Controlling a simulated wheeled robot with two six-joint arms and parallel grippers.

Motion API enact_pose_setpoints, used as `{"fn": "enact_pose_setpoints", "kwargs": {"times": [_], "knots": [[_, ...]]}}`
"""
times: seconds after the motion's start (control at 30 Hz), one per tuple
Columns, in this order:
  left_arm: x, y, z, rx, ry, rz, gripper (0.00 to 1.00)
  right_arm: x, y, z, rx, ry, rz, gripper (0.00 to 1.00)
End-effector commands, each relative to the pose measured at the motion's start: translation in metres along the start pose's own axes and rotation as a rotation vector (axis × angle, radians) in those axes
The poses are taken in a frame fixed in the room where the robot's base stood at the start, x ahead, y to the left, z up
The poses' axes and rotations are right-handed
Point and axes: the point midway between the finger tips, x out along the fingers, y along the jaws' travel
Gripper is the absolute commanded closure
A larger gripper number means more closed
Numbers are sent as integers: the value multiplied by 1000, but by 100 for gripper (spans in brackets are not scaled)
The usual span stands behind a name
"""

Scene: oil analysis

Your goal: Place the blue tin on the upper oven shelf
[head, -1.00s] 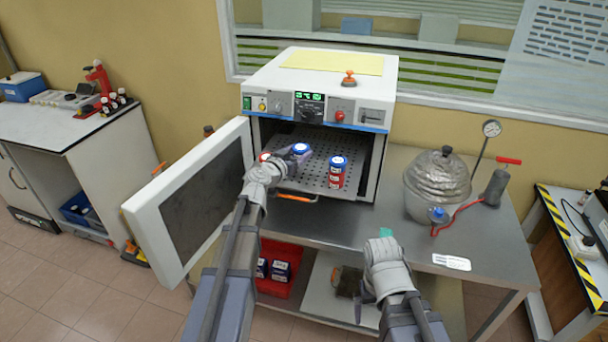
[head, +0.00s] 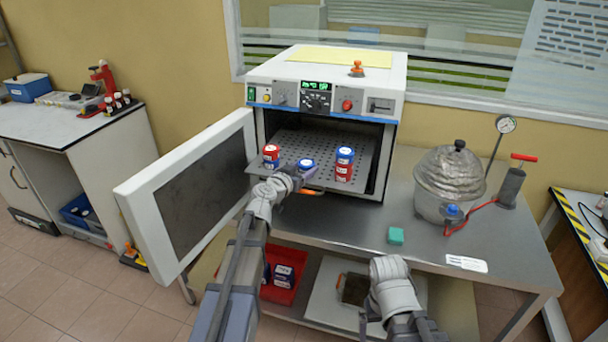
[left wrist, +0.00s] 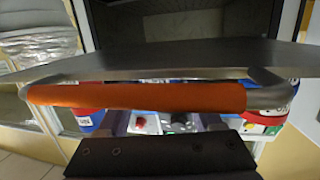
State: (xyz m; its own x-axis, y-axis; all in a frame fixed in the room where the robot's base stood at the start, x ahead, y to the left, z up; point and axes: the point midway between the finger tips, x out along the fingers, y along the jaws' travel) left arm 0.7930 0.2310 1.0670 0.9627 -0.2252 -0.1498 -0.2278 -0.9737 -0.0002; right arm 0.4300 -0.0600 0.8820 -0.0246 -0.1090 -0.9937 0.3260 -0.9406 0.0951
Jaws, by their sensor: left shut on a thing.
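The blue tin (head: 306,164) is at the front middle of the pulled-out perforated oven shelf (head: 312,148). My left gripper (head: 306,174) is shut on it from the front. In the left wrist view, the shelf's orange handle (left wrist: 140,96) crosses in front and hides most of the tin (left wrist: 150,122). I cannot tell whether the tin touches the shelf. A red tin (head: 271,157) stands to its left. To its right a blue tin (head: 345,155) sits on a red tin (head: 343,173). My right gripper (head: 368,326) hangs low at the front, its fingers mostly hidden.
The oven door (head: 190,195) stands open on the left. A red bin (head: 285,277) with tins is below.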

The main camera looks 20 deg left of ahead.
Motion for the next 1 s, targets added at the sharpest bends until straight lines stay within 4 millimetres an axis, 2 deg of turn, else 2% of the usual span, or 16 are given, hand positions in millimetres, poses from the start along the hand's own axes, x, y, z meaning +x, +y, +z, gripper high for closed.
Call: {"fn": "enact_pose_setpoints", "kwargs": {"times": [0.33, 0.37, 0.6, 0.93, 1.0], "knots": [[0, 0, 4, 0, 0, 0, 90, 4, 0, 0, 0, 0, 0, 3], [0, 0, 2, 0, 0, 0, 30, 2, 0, 0, 0, 0, 0, 3], [0, 0, 1, 0, 0, 0, 3, 1, 0, 0, 0, 0, 0, 3], [-1, 0, -4, 0, 0, 0, 3, -4, 0, 0, 0, 0, 0, 3], [-12, 1, -2, 0, 0, -1, 3, -4, 0, 0, 0, 0, 0, 3]]}}
